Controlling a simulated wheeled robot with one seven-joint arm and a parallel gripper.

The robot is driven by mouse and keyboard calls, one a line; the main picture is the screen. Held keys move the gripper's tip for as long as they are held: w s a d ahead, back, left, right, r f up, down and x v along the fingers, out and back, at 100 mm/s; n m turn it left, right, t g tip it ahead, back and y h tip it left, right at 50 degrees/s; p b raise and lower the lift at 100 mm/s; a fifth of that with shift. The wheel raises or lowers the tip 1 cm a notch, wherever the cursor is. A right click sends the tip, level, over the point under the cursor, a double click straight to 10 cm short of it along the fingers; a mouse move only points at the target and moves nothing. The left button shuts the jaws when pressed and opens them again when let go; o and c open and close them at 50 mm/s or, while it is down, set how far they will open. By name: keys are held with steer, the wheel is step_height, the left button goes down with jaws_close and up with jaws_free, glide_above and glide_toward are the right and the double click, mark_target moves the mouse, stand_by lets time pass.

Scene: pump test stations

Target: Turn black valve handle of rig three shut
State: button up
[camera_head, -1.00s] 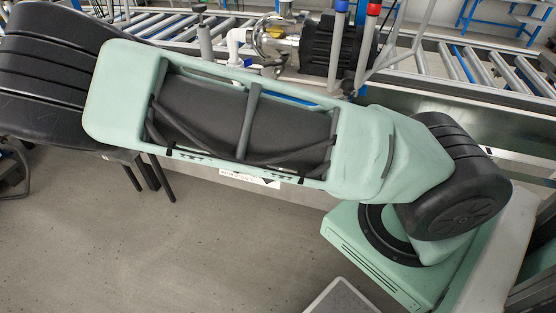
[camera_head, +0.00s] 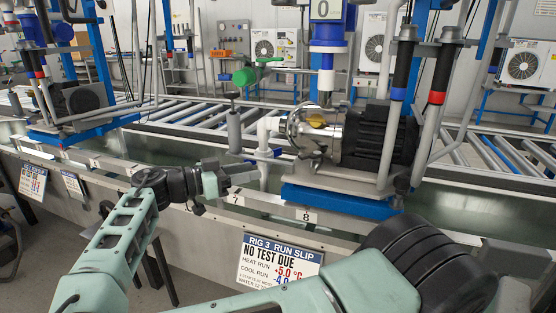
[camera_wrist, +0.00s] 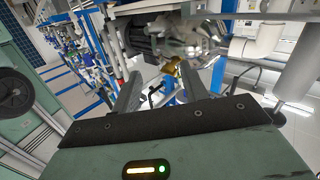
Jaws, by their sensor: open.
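Rig three's run slip (camera_head: 280,262) hangs on the front of the bench, below the number plates 7 and 8. Above it stands a pump (camera_head: 318,135) with a silver head and a black motor (camera_head: 378,135). A grey post (camera_head: 234,132) with a small dark top piece (camera_head: 232,96) stands left of the pump; I cannot tell whether that is the black valve handle. My gripper (camera_head: 243,179) is open and empty at the bench's front edge, lower left of the pump. In the wrist view, the silver pump head (camera_wrist: 205,42) and a gold part (camera_wrist: 172,68) show beyond my parted fingers (camera_wrist: 162,90).
A white pipe elbow (camera_head: 268,128) is beside the pump. Blue-collared (camera_head: 398,94) and red-collared (camera_head: 436,97) hoses rise at its right. Another rig (camera_head: 80,100) stands at the left. Roller conveyor (camera_head: 190,112) runs behind.

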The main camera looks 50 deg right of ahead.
mark_target(299, 156)
steer(key=shift+m, duration=0.7)
steer(key=x, duration=1)
steer(key=r+x, duration=0.1)
steer(key=x, duration=0.4)
steer(key=shift+s+d, duration=0.15)
steer(key=shift+d, duration=0.25)
jaws_close()
